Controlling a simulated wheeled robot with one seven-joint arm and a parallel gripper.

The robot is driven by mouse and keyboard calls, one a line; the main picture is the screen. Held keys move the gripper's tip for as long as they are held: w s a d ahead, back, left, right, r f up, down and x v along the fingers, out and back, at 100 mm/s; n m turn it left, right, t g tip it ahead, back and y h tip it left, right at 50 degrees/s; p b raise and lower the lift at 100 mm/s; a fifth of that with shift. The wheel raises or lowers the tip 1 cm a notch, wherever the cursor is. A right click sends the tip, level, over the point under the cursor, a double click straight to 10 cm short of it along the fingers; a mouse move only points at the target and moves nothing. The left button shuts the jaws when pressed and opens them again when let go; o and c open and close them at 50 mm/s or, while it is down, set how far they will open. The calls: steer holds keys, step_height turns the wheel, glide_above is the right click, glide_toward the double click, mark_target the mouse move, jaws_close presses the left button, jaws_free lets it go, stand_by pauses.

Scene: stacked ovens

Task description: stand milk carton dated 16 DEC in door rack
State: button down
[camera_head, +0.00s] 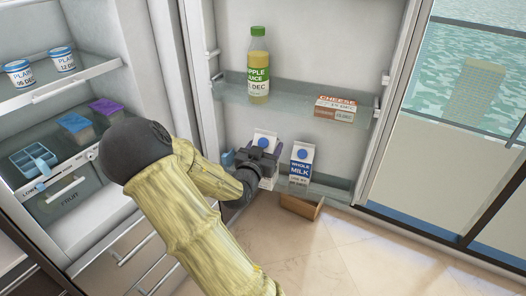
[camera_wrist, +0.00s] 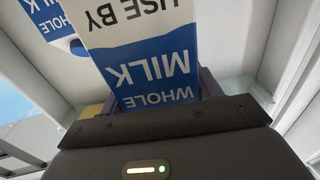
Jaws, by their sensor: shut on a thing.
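My gripper (camera_head: 262,163) is shut on a blue and white milk carton (camera_head: 265,138) at the lower door rack (camera_head: 334,192). The carton looks roughly upright, and my gripper hides its middle. I cannot tell whether its base rests on the rack. In the wrist view the held carton (camera_wrist: 150,62) shows "WHOLE MILK" and "USE BY", but the date is out of frame. A second whole milk carton (camera_head: 301,163) stands in the lower rack just to the right; it also shows at the upper left of the wrist view (camera_wrist: 50,18). Its date is too small to read.
The upper door rack (camera_head: 232,90) holds an apple juice bottle (camera_head: 259,72) and a cheese pack (camera_head: 335,108). Fridge shelves with tubs (camera_head: 63,60) and a blue tray (camera_head: 33,160) are at left.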

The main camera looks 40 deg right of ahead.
steer(key=shift+x, duration=4)
steer(key=shift+d+f, duration=0.1)
steer(key=shift+d, duration=0.05)
steer(key=shift+f+b, duration=2.75)
steer(key=shift+f, duration=0.05)
steer(key=shift+f+b, duration=0.5)
steer(key=shift+f, duration=0.05)
steer(key=shift+c, duration=1.6)
jaws_free()
steer(key=shift+o, duration=0.4)
steer(key=shift+f, duration=0.15)
steer(key=v, duration=1.7)
steer(key=shift+a, duration=0.3)
